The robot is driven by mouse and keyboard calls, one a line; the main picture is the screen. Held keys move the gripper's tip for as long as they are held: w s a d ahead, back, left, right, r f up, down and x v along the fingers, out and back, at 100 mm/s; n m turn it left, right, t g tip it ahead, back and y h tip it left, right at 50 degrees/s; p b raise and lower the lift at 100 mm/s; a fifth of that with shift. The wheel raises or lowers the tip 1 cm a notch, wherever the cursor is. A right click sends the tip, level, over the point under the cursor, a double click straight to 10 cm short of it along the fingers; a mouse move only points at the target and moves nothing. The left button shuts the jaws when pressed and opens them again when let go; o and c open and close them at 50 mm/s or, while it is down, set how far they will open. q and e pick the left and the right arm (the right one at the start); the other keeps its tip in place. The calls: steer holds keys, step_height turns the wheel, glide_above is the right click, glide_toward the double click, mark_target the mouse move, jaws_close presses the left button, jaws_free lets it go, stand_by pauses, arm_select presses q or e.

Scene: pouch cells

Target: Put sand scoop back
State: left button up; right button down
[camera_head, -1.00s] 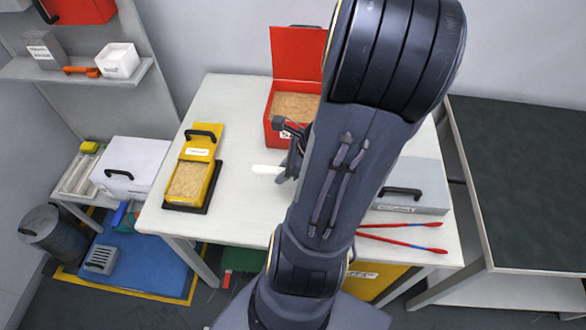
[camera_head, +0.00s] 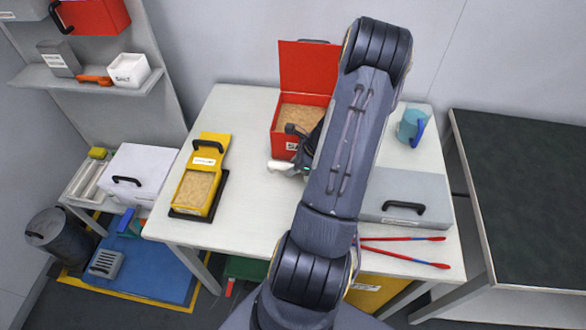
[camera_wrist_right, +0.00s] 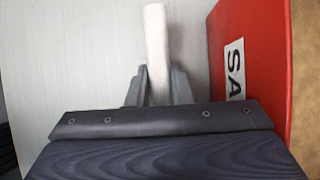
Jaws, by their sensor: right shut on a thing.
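My right gripper (camera_head: 294,168) is shut on a white, rod-like piece, which I take to be the sand scoop (camera_head: 279,166). In the right wrist view the scoop (camera_wrist_right: 156,50) stands out between the two fingers (camera_wrist_right: 158,88); the rest of it is hidden. The gripper is at the front left of the open red sand box (camera_head: 283,144), whose lid stands up at the back. The box's red wall and part of a label beginning "SA" (camera_wrist_right: 234,70) show just right of the gripper. My left gripper is not in view.
A yellow sand-filled container (camera_head: 210,168) stands on a dark tray at the table's left. A closed grey case (camera_head: 430,188), red-blue rods (camera_head: 405,252) and a teal mug (camera_head: 412,127) are at the right. The white table (camera_head: 235,115) is bare between yellow container and red box.

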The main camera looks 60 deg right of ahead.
steer(key=shift+f, duration=0.9)
steer(key=shift+f, duration=0.2)
steer(key=c, duration=1.3)
jaws_free()
steer(key=shift+r, duration=0.15)
